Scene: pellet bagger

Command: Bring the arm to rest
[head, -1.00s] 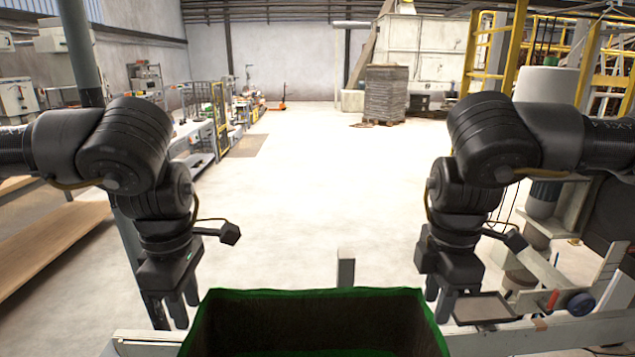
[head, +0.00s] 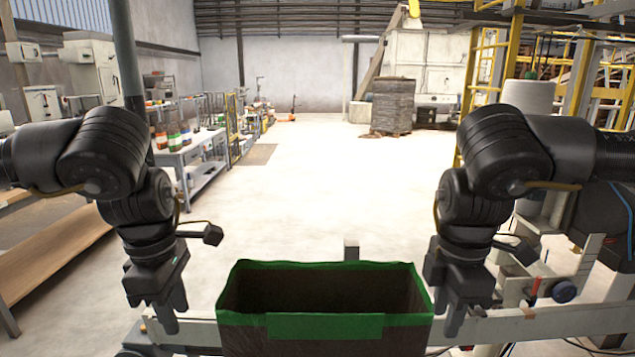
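My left arm hangs at the left of the head view, its gripper (head: 170,316) pointing down beside the dark, green-rimmed box. My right arm mirrors it, its gripper (head: 449,312) pointing down just right of the box. Both grippers' fingers look apart, and nothing shows between them. The box (head: 325,327) stands upright and open-topped between the grippers. Its inside looks dark and I see no contents. I cannot tell exactly how near the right fingers are to its side.
A pale frame rail (head: 545,322) runs behind and beside the box, with a short post (head: 351,250) at its middle. A wooden-topped bench (head: 50,262) stands left. Yellow-framed machinery (head: 487,70) stands right. The floor (head: 310,190) ahead is clear up to a stacked pallet (head: 392,106).

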